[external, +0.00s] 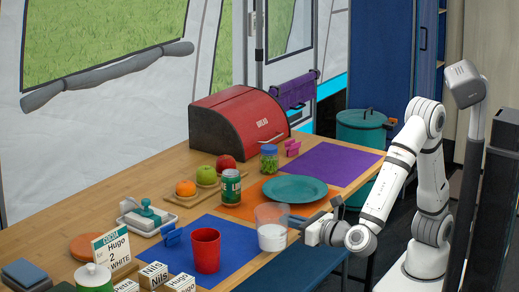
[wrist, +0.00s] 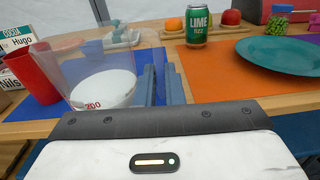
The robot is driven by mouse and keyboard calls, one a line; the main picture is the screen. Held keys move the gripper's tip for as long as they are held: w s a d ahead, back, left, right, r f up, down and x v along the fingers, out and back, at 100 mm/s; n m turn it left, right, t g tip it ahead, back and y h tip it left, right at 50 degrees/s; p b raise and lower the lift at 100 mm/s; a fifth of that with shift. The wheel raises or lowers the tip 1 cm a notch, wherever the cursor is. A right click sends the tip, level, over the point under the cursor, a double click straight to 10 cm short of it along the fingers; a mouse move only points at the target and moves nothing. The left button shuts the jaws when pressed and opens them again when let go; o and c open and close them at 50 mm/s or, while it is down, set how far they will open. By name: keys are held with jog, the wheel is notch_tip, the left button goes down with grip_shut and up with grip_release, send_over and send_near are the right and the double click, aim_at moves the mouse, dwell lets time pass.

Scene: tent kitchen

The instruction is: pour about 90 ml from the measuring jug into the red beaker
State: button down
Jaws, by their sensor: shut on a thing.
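The measuring jug (external: 271,214) is clear with white liquid in its lower part; it looks about upright at the table's front edge. My gripper (external: 297,222) is shut on the jug from the right. In the wrist view the jug (wrist: 92,62) is at the left, with a red 200 mark near the liquid, and my gripper's fingers (wrist: 152,85) are beside it. The red beaker (external: 205,254) stands upright on the blue mat, left of the jug and apart from it. It also shows behind the jug in the wrist view (wrist: 32,78). The beaker's contents are hidden.
A green can (external: 231,187) stands behind the jug. A teal plate (external: 295,189) lies on the orange mat to the right.

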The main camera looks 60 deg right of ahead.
jog(key=w+b, duration=0.2)
jog(key=w+f+b, duration=0.1)
jog(key=w+b, duration=0.4)
jog(key=w, duration=0.1)
jog(key=shift+a+f, duration=0.15)
jog(key=shift+a, duration=0.2)
jog(key=shift+w+r+b, duration=0.25)
jog(key=shift+w+b, duration=0.15)
jog(key=shift+r, duration=0.15)
notch_tip(320, 180, up, 3)
jog(key=a+n+p, duration=0.2)
jog(key=p, duration=0.4)
notch_tip(320, 180, up, 9)
jog(key=n+p, duration=0.7)
jog(key=p, duration=0.4)
send_over(262, 215)
jog(key=w+a, duration=0.2)
jog(key=w, duration=0.1)
jog(key=shift+w, duration=0.2)
jog(key=shift+a+r+n+t+p, duration=0.3)
jog(key=shift+r+n+p, duration=0.15)
jog(key=shift+n+p, duration=0.25)
jog(key=shift+a+n+p, duration=0.4)
jog(key=shift+a+n, duration=0.05)
jog(key=shift+n, duration=0.35)
